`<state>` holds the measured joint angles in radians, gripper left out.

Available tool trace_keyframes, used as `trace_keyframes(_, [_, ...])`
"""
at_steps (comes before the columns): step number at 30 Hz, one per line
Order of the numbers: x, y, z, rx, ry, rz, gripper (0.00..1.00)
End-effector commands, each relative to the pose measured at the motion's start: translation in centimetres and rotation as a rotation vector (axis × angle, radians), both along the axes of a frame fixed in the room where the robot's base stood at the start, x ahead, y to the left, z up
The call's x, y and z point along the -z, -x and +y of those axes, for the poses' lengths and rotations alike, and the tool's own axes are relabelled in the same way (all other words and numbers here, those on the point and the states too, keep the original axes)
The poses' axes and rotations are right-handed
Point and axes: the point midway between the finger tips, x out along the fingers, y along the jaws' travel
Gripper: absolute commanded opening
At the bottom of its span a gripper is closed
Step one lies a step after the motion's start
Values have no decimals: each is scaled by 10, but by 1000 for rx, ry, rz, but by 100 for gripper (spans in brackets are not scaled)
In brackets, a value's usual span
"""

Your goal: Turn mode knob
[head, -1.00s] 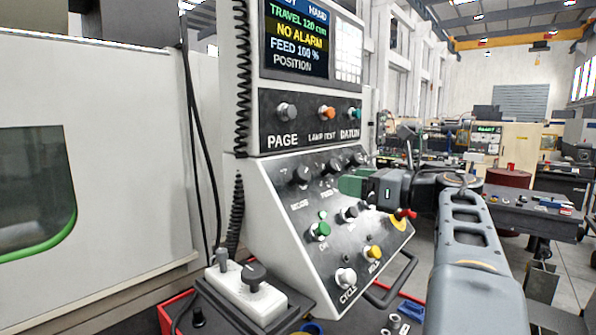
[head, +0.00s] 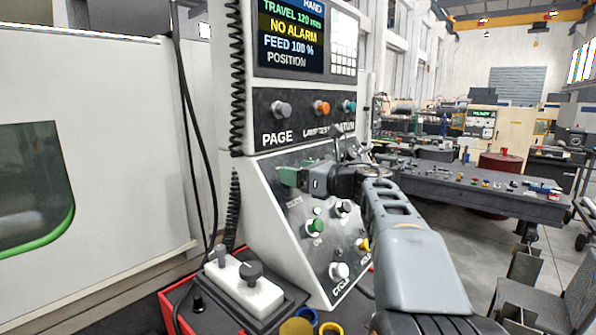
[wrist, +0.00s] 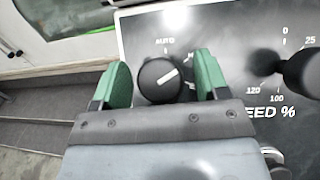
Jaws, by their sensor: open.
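The mode knob (wrist: 158,82) is round and black in the wrist view, with a white pointer line slanting towards upper right, and an AUTO label stands above it. My gripper (wrist: 161,74) is open, with one green finger on each side of the knob. Gaps show between the knob and both fingers. I cannot tell how deep the fingers reach along the knob. In the head view my gripper (head: 290,176) is at the upper left of the sloped panel (head: 268,225) and hides the mode knob.
The feed knob (wrist: 300,72), black with a number scale, is right of the mode knob. A green button (head: 315,227), a white button (head: 340,270) and a yellow button (head: 363,245) stick out lower on the panel. The screen (head: 290,38) reads NO ALARM.

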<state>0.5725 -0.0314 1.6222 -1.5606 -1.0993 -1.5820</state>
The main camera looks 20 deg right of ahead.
Motion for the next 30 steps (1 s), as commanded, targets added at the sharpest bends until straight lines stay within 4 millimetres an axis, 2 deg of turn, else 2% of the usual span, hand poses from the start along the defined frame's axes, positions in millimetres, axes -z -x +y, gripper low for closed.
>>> trace_keyframes(6, [0,0,0,0,0,0,66])
trace_keyframes(20, [0,0,0,-1,0,0,22])
trace_keyframes(30, [1,1,1,36,-43,18,20])
